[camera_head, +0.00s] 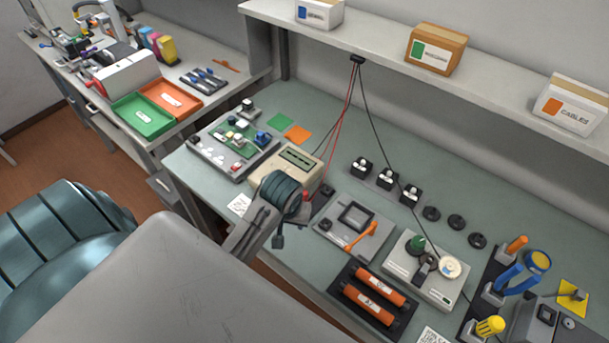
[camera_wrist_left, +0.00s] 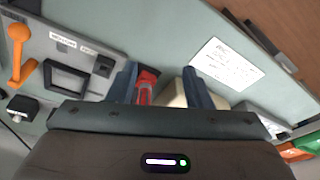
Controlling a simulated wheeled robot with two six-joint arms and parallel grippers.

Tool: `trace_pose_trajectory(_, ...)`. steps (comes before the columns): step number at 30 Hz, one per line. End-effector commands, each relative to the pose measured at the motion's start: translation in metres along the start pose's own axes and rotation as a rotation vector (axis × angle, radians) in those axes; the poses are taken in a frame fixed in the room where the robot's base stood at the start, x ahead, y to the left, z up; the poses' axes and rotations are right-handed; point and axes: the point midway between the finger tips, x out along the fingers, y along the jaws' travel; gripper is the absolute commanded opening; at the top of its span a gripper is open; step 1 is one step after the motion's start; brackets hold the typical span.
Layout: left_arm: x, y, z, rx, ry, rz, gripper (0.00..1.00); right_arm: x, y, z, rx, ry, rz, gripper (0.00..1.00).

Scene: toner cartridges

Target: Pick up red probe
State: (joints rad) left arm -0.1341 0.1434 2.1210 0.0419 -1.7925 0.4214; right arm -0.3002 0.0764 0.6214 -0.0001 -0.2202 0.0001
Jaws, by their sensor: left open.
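My left gripper (camera_head: 288,222) is over the front of the workbench, by the beige meter. Its fingers (camera_wrist_left: 160,72) are open in the left wrist view. The red probe (camera_wrist_left: 147,78) shows between them, nearer the left finger in the picture; its lower part is hidden behind the gripper body. I cannot tell whether a finger touches it. In the head view a small red part (camera_head: 306,196) shows just right of the gripper, and the rest is hidden. My right gripper is not in view.
The beige meter (camera_head: 290,160) stands behind the gripper. Red and black cables hang from a shelf hook (camera_head: 357,59). A grey fixture with an orange lever (camera_head: 362,236) is to the right, with orange cartridges (camera_head: 369,303) in front. A paper sheet (camera_wrist_left: 226,64) lies on the bench.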

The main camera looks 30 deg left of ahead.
Motion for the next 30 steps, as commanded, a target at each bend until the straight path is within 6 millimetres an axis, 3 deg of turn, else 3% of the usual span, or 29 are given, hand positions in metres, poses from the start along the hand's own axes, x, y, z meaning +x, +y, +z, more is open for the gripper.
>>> trace_pose_trajectory(1, -0.005, 0.004, -0.018, -0.044, -0.003, -0.003, 0.45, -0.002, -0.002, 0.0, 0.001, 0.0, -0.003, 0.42)
trace_pose_trajectory(6, -0.024, 0.013, -0.068, -0.211, -0.04, -0.025, 0.45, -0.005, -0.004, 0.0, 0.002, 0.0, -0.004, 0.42)
trace_pose_trajectory(10, -0.035, 0.017, -0.089, -0.292, -0.059, -0.038, 0.45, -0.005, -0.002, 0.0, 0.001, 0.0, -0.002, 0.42)
trace_pose_trajectory(14, -0.032, 0.018, -0.096, -0.326, -0.069, -0.044, 0.45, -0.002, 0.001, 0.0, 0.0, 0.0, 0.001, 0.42)
trace_pose_trajectory(19, -0.004, 0.017, -0.094, -0.33, -0.071, -0.045, 0.45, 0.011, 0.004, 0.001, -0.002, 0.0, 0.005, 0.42)
trace_pose_trajectory(21, 0.001, 0.017, -0.094, -0.33, -0.074, -0.046, 0.45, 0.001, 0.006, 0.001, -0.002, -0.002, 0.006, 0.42)
trace_pose_trajectory(30, 0.025, 0.018, -0.091, -0.328, -0.074, -0.045, 0.45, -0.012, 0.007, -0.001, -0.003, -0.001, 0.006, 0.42)
